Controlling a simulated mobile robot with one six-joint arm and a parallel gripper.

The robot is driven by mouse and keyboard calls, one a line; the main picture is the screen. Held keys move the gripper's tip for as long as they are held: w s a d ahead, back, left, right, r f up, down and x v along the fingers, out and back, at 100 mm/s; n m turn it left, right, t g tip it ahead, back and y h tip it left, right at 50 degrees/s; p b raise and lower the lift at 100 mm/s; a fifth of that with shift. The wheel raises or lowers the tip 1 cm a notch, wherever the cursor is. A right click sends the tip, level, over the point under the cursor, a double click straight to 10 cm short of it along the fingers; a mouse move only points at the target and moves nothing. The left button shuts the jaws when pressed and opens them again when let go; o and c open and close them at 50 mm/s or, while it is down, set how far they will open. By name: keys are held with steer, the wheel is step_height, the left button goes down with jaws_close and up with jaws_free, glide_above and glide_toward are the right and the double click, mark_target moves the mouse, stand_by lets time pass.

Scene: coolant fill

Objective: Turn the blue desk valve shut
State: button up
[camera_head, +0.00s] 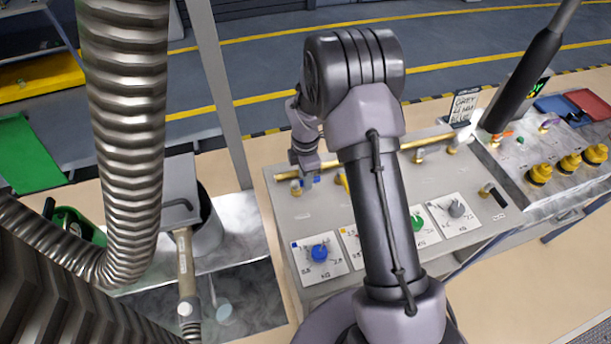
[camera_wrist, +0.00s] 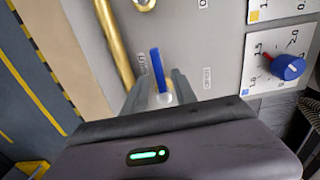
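The blue valve lever (camera_wrist: 157,68) shows in the wrist view as a narrow blue handle by a brass pipe on the grey desk panel. It points away from my gripper, roughly alongside the pipe. My gripper (camera_wrist: 160,82) has one finger on each side of the lever, with a gap visible between fingers and handle. It looks open; whether either finger touches the lever I cannot tell. In the head view my gripper (camera_head: 306,170) is low at the panel's back left, and only a bit of the blue lever (camera_head: 315,179) shows beside it.
A blue dial knob (camera_head: 320,253) with a red pointer sits on a white scale plate in front of the valve. A yellow lever (camera_head: 343,181) stands to the right. The brass pipe (camera_head: 410,144) runs along the back. Ribbed hoses (camera_head: 125,120) hang at left.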

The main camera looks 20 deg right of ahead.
step_height(320, 180, up, 17)
steer(key=p, duration=0.3)
steer(key=shift+r, duration=0.2)
steer(key=s+a+m+t+y+b, duration=0.1)
steer(key=s+a+m+t+b, duration=0.2)
steer(key=s+m+b, duration=0.5)
steer(key=s+a+f+m+t+y+b, duration=0.1)
steer(key=s+a+m+b, duration=0.3)
steer(key=s+m+b, duration=0.5)
steer(key=s+m+t, duration=0.1)
steer(key=s+m, duration=0.4)
steer(key=s, duration=0.4)
steer(key=shift+s+m+t, duration=0.3)
steer(key=shift+s+t, duration=0.05)
steer(key=shift+t, duration=0.05)
